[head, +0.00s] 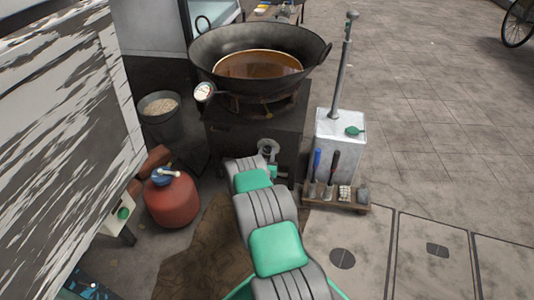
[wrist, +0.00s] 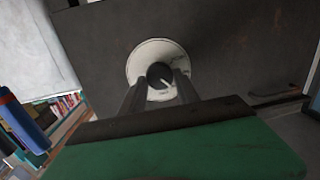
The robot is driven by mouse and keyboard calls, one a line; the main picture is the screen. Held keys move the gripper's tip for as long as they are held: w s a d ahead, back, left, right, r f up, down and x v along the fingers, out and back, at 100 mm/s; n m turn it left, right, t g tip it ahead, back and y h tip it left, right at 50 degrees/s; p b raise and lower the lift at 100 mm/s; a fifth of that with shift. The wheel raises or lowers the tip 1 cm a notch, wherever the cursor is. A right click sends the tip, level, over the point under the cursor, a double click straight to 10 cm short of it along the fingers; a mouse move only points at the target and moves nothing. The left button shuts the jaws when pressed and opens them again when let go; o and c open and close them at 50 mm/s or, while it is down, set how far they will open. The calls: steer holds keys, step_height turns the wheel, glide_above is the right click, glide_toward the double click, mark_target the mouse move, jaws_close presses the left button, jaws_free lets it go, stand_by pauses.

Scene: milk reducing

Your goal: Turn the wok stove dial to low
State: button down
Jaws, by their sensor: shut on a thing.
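The wok stove (head: 228,140) is a dark box with a big black wok (head: 205,62) on top, holding brown liquid. Its dial shows in the wrist view as a dark knob (wrist: 159,73) with a pale pointer mark, on a round whitish plate (wrist: 142,58) on the stove front. The pointer slants toward the lower right in that view. My gripper (wrist: 158,80) is shut on the knob, one finger on each side. In the head view my gripper (head: 268,152) is at the stove front, and my arm hides part of it.
A red gas cylinder (head: 172,203) stands left of my arm, below a dark bucket (head: 160,112). Right of the stove is a metal box (head: 340,140) with an upright rod. A low wooden rack (head: 338,206) with tools stands before it. Paved floor at right is open.

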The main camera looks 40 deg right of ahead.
steer(key=shift+f, duration=0.1)
steer(key=c, duration=0.9)
jaws_free()
steer(key=shift+s, duration=0.1)
steer(key=p+v, duration=0.1)
steer(key=v, duration=0.3)
steer(key=p+v, duration=0.1)
steer(key=v, duration=0.2)
steer(key=shift+s+a+r+p, duration=0.25)
steer(key=shift+a+p, duration=0.05)
steer(key=shift+p, duration=0.05)
